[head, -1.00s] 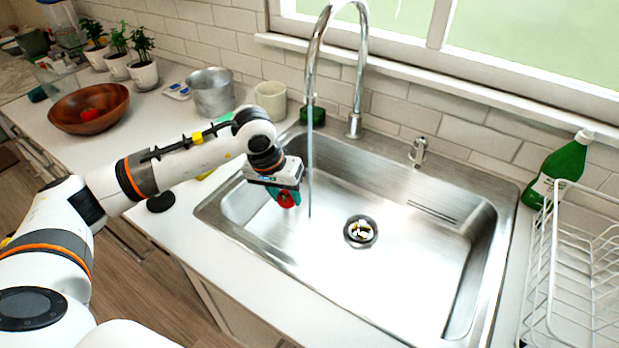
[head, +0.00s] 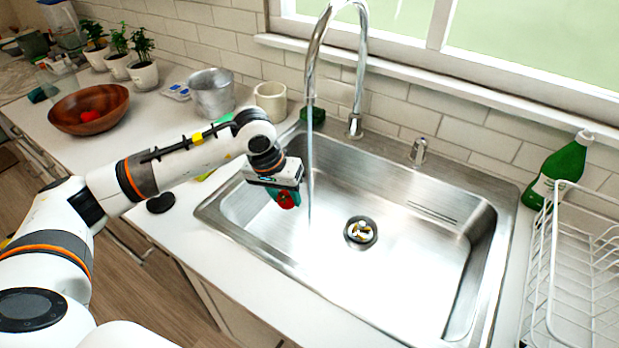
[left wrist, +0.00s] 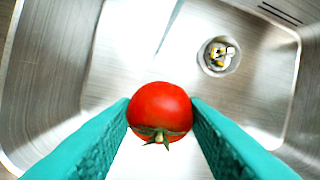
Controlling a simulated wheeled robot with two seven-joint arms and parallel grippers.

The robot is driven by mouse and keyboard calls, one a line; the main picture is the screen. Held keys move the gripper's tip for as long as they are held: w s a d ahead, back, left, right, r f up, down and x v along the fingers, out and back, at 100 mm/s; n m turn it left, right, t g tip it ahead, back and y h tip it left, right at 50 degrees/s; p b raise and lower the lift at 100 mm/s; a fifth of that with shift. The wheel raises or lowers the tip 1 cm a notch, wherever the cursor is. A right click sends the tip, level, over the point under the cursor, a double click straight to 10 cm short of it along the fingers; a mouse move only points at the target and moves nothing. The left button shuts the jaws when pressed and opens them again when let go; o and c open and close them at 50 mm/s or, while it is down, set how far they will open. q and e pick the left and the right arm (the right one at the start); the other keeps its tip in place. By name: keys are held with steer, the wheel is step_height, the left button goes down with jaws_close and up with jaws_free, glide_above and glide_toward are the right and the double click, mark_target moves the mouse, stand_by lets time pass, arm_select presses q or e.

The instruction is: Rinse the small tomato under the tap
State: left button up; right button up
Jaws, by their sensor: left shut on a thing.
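My left gripper (head: 286,199) is over the left part of the steel sink (head: 400,270). It is shut on a small red tomato (head: 288,200). In the left wrist view the tomato (left wrist: 160,110) sits between the two teal fingers, its green stem end toward the camera. A stream of water (head: 310,180) runs down from the curved tap (head: 312,75) just right of the gripper in the head view. The stream and the tomato look close, but I cannot tell that they touch. My right gripper is not in view.
The drain (head: 361,232) holds small pale and yellow bits. A wooden bowl (head: 65,125) with a red item, a metal pot (head: 212,98) and a cream cup (head: 270,97) stand on the left counter. A green bottle (head: 560,168) and white dish rack (head: 560,290) stand right of the sink.

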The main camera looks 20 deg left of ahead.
arm_select(q)
steer(key=s+a+r, duration=0.1)
steer(key=s+r, duration=0.3)
steer(key=s, duration=0.1)
steer(key=shift+p, duration=0.3)
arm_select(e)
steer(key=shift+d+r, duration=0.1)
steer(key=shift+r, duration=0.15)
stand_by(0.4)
